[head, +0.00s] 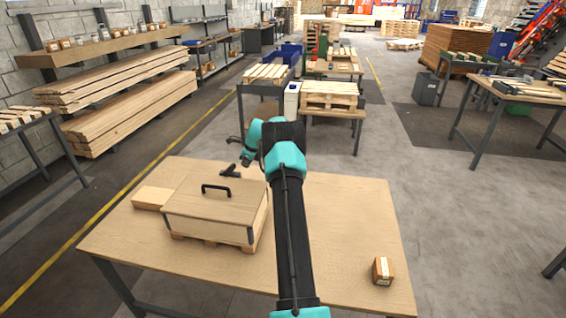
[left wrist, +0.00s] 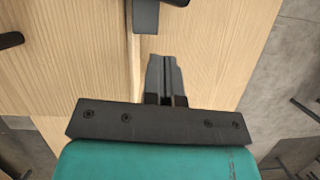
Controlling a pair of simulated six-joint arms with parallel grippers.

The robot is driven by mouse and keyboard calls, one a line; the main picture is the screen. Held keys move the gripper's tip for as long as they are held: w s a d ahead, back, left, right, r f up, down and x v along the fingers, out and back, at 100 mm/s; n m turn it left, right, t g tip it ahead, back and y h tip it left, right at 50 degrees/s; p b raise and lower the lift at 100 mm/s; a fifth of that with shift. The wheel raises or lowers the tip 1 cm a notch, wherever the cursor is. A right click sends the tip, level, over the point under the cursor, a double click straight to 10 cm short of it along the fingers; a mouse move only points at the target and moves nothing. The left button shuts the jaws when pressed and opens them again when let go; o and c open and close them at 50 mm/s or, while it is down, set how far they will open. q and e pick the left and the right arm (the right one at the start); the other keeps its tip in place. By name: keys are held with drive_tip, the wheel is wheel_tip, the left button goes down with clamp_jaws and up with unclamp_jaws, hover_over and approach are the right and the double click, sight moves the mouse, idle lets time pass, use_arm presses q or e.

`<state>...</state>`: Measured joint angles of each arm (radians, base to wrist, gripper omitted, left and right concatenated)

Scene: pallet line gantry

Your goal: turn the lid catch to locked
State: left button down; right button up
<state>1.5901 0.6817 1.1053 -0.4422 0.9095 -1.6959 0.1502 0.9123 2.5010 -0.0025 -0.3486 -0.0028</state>
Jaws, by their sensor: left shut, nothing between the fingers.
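A wooden box (head: 205,215) with a flat lid (head: 215,205) stands on a small pallet on the table. A black handle (head: 216,188) is on the lid, and a dark handle end (left wrist: 10,40) shows at the left of the left wrist view. A grey piece (left wrist: 145,16), which looks like the catch, lies at the lid's edge beside a black part. Its setting cannot be told. My left gripper (left wrist: 163,62) is shut and empty, its tips a short way from the grey piece. In the head view my left gripper (head: 230,171) is beyond the box's far side.
A light wooden block (head: 152,198) lies left of the box. A small carton (head: 382,270) stands on the table (head: 345,225) at the right. The table's right side is otherwise clear. My arm covers the middle of the table.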

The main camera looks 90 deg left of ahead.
use_arm(q)
drive_tip(key=v, duration=0.9)
drive_tip(key=shift+s, duration=0.25)
